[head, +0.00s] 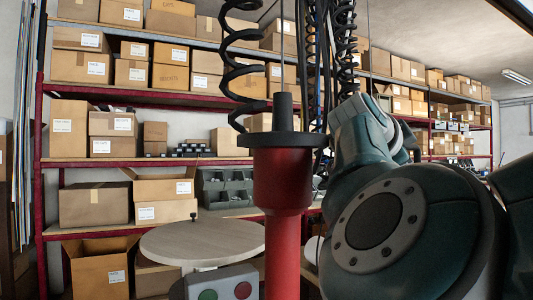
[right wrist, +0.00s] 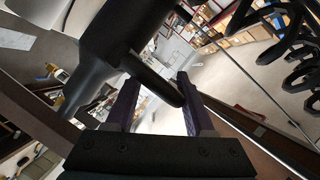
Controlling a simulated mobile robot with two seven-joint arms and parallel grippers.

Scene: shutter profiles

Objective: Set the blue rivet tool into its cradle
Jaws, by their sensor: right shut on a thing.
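In the right wrist view, my right gripper (right wrist: 157,82) has its two purple fingers on either side of a dark bar that is part of a dark tool (right wrist: 115,35). The tool's thick body fills the upper left of that view. It is too dark to tell whether it is blue. My right gripper is hidden in the head view, where my teal arm fills the right side. My left gripper is in neither view. I cannot make out a blue tool or a cradle in the head view.
A red tool with a black collar (head: 283,180) hangs upright on a thin cable at centre. Black coiled hoses (head: 243,60) hang beside it. Behind are a round table (head: 190,245), a button box (head: 225,285) and shelves of cartons (head: 80,130).

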